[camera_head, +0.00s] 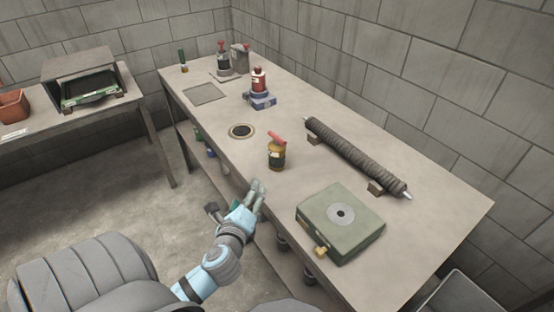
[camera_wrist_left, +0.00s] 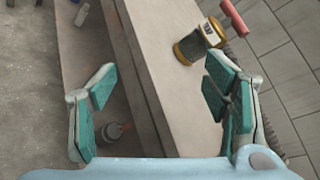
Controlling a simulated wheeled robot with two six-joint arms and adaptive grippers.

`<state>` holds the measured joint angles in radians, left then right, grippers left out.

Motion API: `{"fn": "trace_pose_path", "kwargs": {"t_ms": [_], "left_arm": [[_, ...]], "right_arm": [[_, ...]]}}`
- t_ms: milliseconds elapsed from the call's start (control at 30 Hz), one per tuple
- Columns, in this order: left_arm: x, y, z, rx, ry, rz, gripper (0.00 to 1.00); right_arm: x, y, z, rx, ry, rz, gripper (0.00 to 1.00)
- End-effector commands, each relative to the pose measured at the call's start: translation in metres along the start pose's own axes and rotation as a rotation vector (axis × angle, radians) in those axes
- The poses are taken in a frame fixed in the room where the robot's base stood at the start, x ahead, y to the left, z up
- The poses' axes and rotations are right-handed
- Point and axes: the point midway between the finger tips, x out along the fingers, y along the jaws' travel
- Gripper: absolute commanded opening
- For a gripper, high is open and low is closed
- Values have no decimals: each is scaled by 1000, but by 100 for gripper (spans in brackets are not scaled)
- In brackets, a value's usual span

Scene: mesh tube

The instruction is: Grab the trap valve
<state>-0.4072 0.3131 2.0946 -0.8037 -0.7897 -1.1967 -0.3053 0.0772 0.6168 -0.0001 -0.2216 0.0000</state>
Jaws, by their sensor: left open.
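The trap valve (camera_head: 276,157), a short brass-coloured cylinder with a dark label and a red handle on top, stands upright near the front edge of the workbench. In the left wrist view the trap valve (camera_wrist_left: 189,49) is at the upper right, beyond the right finger. My left gripper (camera_head: 236,197) is beside the bench's front edge, to the lower left of the valve and apart from it. In the wrist view my left gripper (camera_wrist_left: 160,68) is wide open and empty, with the bench edge between its fingers. My right gripper is not in view.
A ribbed mesh tube (camera_head: 355,157) lies on supports behind the valve. A green box (camera_head: 325,229) sits to its right. A round hole (camera_head: 241,131) and a red bottle on a blue base (camera_head: 261,98) are farther left. The bench edge (camera_wrist_left: 140,75) runs beneath my gripper.

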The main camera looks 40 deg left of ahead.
Motion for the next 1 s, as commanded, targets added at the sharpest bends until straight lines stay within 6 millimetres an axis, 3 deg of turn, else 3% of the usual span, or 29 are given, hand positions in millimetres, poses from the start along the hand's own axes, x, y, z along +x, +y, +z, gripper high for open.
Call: {"fn": "trace_pose_path", "kwargs": {"t_ms": [100,200,267,533,900,1000], "left_arm": [[12,-41,16,462,-101,-179,69],[18,-61,15,725,-155,-266,69],[26,-68,14,799,-172,-288,69],[90,-90,16,813,-174,-292,69],[150,-100,12,809,-172,-292,69],[158,-103,13,809,-170,-293,69]], "right_arm": [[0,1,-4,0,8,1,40],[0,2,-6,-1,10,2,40],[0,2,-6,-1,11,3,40],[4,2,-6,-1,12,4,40],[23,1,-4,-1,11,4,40],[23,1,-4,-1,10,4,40]]}}
